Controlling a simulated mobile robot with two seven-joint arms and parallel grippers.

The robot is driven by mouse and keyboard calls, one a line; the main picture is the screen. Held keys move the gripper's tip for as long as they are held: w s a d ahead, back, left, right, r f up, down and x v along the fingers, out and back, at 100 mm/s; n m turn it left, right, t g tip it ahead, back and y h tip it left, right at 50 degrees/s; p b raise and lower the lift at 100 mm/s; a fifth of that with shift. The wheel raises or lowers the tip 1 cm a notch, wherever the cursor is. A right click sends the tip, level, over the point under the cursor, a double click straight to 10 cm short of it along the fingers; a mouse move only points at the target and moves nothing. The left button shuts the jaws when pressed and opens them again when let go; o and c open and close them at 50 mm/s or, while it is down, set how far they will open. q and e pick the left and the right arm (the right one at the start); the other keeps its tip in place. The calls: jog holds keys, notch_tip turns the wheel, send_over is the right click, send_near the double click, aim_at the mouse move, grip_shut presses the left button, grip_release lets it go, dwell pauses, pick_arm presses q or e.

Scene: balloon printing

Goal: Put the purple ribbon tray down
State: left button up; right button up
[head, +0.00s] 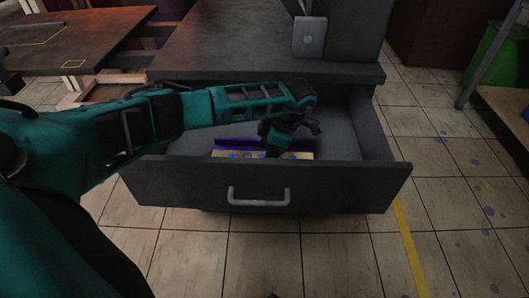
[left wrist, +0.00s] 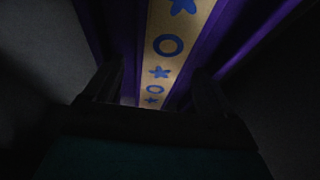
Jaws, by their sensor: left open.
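The purple ribbon tray (head: 237,143) lies inside the open drawer (head: 345,172), with a yellow strip marked with blue shapes along it. My left gripper (head: 271,151) reaches down into the drawer at the tray's right part and hides some of it. In the left wrist view the tray (left wrist: 220,45) runs away between the two dark fingers (left wrist: 155,95), its purple walls on both sides of the yellow strip with blue stars and rings. The fingers are open and stand close beside the tray's walls. I cannot tell whether they touch it. My right gripper is not in view.
The drawer's front with its metal handle (head: 258,197) faces me, below a dark cabinet top (head: 240,55). A wooden table (head: 70,40) stands at the left. A green bin (head: 490,55) stands at the far right.

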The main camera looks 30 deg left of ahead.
pick_arm(q)
jog(key=p+v, duration=0.2)
jog(key=v, duration=0.9)
jog(key=shift+r, duration=0.25)
